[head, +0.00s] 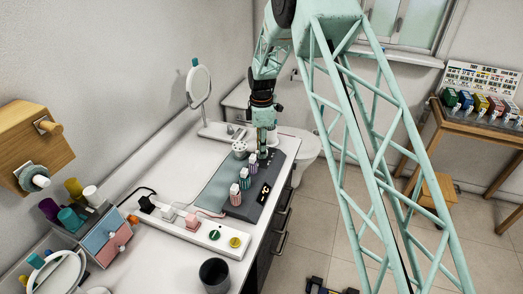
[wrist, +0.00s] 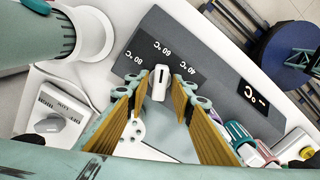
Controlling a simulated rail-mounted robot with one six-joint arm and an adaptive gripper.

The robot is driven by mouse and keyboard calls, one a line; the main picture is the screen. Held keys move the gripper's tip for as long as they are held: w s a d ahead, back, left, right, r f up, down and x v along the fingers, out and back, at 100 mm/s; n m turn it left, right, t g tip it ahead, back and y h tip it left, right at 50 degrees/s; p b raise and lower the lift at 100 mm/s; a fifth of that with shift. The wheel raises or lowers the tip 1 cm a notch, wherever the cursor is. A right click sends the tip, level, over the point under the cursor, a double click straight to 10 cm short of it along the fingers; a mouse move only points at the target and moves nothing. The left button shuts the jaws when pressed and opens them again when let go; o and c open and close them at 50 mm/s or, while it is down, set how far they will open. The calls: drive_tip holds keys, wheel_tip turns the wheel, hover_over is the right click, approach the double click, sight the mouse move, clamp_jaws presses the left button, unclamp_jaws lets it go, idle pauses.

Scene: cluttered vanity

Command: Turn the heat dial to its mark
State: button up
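The heat dial (wrist: 159,86) is a white knob with a black line on its top, on a dark grey panel (wrist: 159,35). White labels reading 80, 60 and 40 °C are printed around it. The knob's line points roughly up the picture, between the 60 and 40 labels. My gripper (wrist: 161,82) is open, with its yellow-padded fingers on either side of the knob. Small gaps seem to remain, but contact is hard to tell. In the head view my gripper (head: 262,152) points down at the far end of the panel and hides the dial.
Several capped rollers (head: 244,178) stand on the panel near my gripper. A white perforated holder (head: 239,147) is just left of it. A power strip (head: 190,228) with plugs and a dark cup (head: 214,274) are nearer. A round mirror (head: 199,86) stands behind.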

drive_tip(key=c, duration=0.6)
drive_tip(key=shift+m, duration=0.5)
drive_tip(key=m+b, duration=0.1)
drive_tip(key=m, duration=0.3)
drive_tip(key=shift+m, duration=0.4)
drive_tip(key=m+b, duration=0.1)
drive_tip(key=m, duration=0.9)
drive_tip(key=shift+m, duration=0.3)
drive_tip(key=m, duration=0.5)
drive_tip(key=shift+m+b, duration=0.35)
drive_tip(key=shift+m, duration=0.05)
